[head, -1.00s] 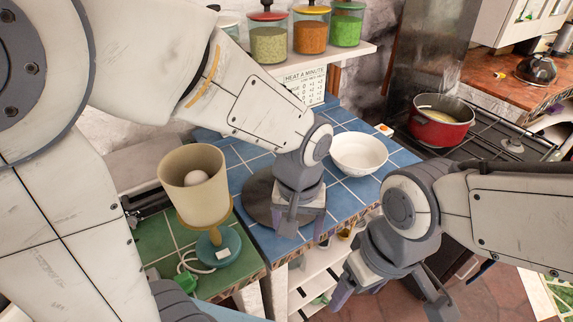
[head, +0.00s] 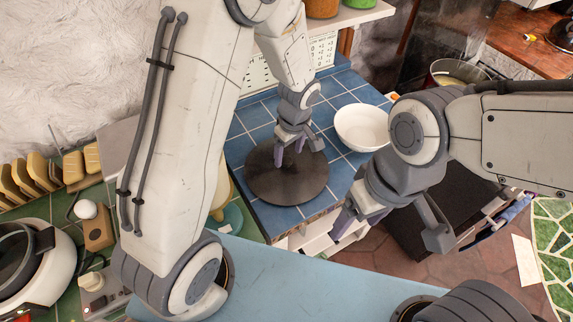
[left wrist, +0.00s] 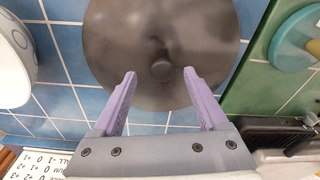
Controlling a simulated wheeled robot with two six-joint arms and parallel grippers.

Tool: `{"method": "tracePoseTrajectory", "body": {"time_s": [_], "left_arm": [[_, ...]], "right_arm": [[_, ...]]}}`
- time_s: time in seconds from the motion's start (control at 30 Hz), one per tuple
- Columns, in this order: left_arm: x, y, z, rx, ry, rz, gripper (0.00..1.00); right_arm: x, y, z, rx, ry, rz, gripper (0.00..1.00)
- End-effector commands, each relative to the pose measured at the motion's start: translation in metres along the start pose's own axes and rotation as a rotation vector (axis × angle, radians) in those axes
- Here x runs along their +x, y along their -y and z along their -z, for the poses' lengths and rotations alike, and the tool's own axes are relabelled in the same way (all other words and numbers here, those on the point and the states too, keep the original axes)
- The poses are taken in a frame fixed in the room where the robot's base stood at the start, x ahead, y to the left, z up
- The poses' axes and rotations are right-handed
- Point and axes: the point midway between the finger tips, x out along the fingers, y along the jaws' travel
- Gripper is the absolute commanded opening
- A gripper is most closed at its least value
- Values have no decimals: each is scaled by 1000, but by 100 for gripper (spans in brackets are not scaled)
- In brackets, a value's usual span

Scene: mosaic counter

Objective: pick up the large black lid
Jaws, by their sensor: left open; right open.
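The large black lid (head: 284,182) lies flat on the blue tiled counter in the head view. In the left wrist view the lid (left wrist: 162,25) fills the top middle, with its round knob (left wrist: 161,70) near the centre. My left gripper (head: 289,158) hangs over the far part of the lid, fingers pointing down. In the left wrist view its purple fingers (left wrist: 159,75) are open, one on each side of the knob in the picture, with nothing between them that I can see gripped. My right gripper (head: 395,226) is open and empty, right of the counter, away from the lid.
A white bowl (head: 361,127) stands on the counter right of the lid. A lamp, largely hidden by my left arm, stands left, its teal base (head: 228,218) showing. Blue tiles (head: 262,128) behind the lid are clear.

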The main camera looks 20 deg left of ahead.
Motion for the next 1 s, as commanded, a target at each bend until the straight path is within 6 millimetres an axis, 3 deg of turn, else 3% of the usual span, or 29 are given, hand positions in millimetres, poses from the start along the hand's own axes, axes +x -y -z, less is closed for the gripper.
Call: {"method": "tracePoseTrajectory", "body": {"time_s": [0.1,0.23,0.53,0.73,1.0], "left_arm": [[16,3,2,-1,3,7,76],[32,3,3,-3,1,4,76],[37,3,4,-5,1,1,76],[37,3,4,-5,1,1,0],[37,2,4,-4,0,0,0]], "right_arm": [[-10,1,1,0,0,0,75],[-10,1,1,1,0,0,75],[-10,1,1,1,0,0,75],[-10,1,1,1,0,0,75],[-10,1,1,1,0,0,75]]}}
